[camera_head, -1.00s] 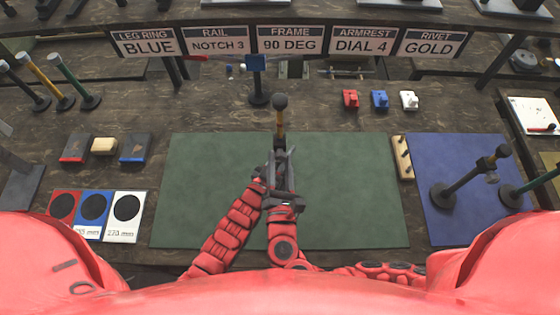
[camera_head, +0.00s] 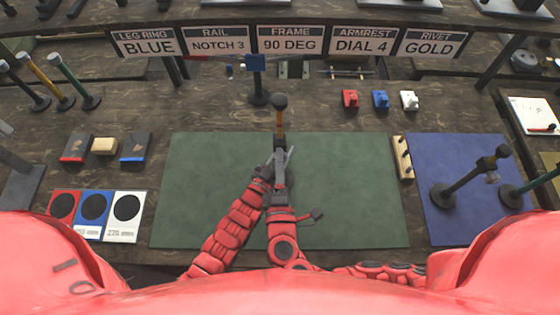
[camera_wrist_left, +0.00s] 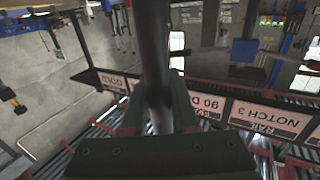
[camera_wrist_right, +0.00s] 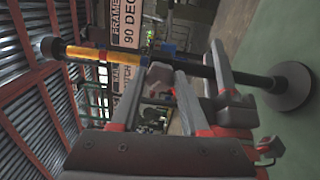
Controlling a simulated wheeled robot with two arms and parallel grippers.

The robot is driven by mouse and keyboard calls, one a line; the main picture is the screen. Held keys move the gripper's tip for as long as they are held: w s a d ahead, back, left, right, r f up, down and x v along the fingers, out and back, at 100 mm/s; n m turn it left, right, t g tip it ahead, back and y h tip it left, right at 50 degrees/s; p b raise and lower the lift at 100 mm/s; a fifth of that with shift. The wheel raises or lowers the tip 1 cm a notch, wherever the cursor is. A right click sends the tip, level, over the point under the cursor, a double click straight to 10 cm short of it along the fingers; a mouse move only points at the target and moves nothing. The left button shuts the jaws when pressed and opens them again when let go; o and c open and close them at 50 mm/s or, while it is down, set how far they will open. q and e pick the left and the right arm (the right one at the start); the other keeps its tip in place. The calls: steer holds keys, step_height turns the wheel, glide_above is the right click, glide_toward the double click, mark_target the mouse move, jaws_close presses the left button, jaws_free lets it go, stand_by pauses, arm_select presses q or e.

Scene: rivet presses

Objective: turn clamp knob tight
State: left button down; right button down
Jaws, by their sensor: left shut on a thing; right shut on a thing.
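An upright dark post (camera_head: 280,120) with a black top and a yellow band stands over the green mat. The exact contact on the knob is hard to see.
The green mat (camera_head: 350,190) is clear around the post. A blue mat (camera_head: 440,215) with another post (camera_head: 468,178) lies to the right. A wooden block with pegs (camera_head: 402,157) stands between them. Instruction signs (camera_head: 290,40) hang at the back.

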steer(key=shift+m, duration=4.1)
steer(key=shift+c, duration=1.9)
jaws_free()
steer(key=shift+s, duration=0.1)
steer(key=s, duration=1.1)
steer(key=shift+s, duration=0.4)
